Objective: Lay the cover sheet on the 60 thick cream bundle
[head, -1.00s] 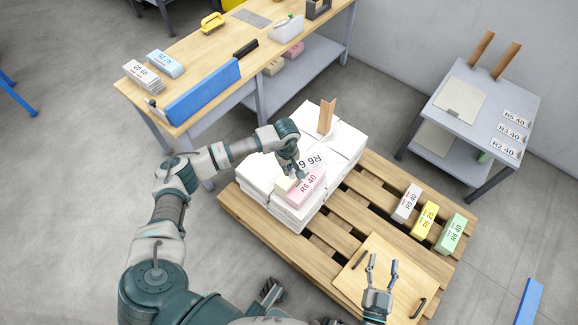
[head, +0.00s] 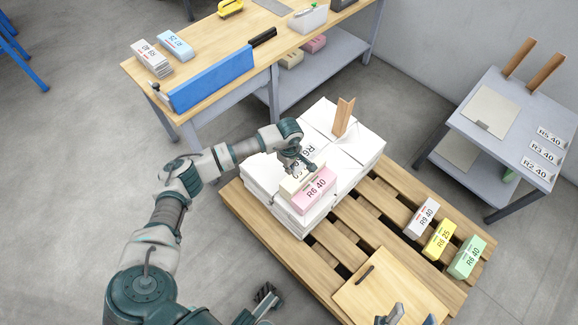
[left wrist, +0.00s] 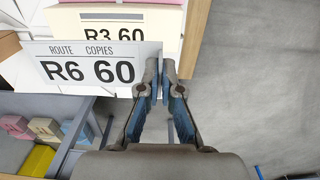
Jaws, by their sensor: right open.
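My left gripper (head: 307,168) is shut on the right edge of a white cover sheet (left wrist: 85,70) printed "ROUTE COPIES R6 60"; its fingertips show in the left wrist view (left wrist: 162,78). The sheet also shows behind the gripper in the head view (head: 308,150). A thick cream bundle (left wrist: 125,20), whose label reads "R3 60", lies behind the sheet in the left wrist view. In the head view the cream bundle (head: 290,186) lies beside a pink "R6 40" bundle (head: 314,191), partly hidden by my gripper. My right gripper (head: 410,318) is open and empty at the bottom edge.
White paper stacks (head: 358,150) with an upright wooden piece (head: 343,117) stand on a pallet (head: 375,210). Grey, yellow and green bundles lie at its right. A wooden board (head: 390,290) lies in front. A workbench (head: 190,70) and side table (head: 530,100) stand behind.

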